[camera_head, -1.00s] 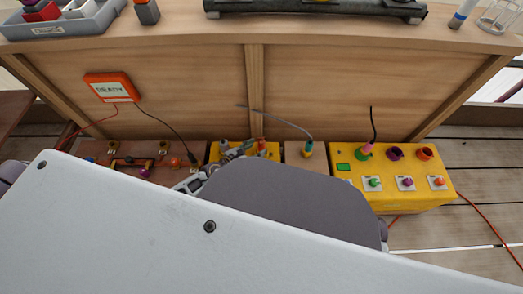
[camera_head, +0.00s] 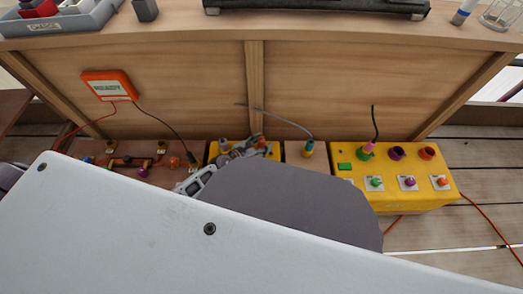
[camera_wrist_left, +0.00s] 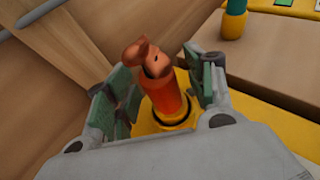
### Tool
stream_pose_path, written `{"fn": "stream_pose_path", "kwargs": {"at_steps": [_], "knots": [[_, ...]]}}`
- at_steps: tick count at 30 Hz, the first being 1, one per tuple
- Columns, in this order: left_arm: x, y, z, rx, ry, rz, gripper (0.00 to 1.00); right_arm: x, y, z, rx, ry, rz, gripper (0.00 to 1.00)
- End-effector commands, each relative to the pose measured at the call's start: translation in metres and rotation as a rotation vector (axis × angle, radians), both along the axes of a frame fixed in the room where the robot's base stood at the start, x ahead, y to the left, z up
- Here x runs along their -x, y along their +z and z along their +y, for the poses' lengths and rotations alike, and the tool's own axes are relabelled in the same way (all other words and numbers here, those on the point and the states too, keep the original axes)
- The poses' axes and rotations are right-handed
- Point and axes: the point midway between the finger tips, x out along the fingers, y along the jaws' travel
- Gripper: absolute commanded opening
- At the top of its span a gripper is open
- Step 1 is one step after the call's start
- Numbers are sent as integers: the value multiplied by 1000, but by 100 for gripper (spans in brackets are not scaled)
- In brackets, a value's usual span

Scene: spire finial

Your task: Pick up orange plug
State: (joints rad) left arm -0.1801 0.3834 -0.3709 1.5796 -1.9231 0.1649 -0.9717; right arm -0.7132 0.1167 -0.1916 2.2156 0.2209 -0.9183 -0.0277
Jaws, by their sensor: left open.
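The orange plug (camera_wrist_left: 166,98) stands in a dark-ringed socket on a yellow box (camera_wrist_left: 290,122) in the left wrist view. Its top is a copper-coloured, uneven end. My left gripper (camera_wrist_left: 160,92) is open, with green-padded fingers on either side of the plug. I cannot tell whether a pad touches it. In the head view my left gripper (camera_head: 244,147) is over the small yellow box (camera_head: 273,152) and largely hides the plug. My right gripper is not in view.
A teal plug with a grey cable (camera_head: 308,148) stands just right of the gripper. A larger yellow box (camera_head: 385,185) with coloured plugs and knobs is further right. A wooden panel (camera_head: 340,90) rises behind. An orange-framed display (camera_head: 108,86) is on its left.

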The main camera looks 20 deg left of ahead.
Motion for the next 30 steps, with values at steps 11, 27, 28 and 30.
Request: {"fn": "stream_pose_path", "kwargs": {"at_steps": [11,27,28,30], "knots": [[0,0,0,0,0,0,54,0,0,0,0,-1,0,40],[0,1,0,0,0,-1,0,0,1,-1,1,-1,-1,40],[0,1,0,0,0,-1,0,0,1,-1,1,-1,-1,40],[0,1,0,0,0,-1,0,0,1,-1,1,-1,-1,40]]}}
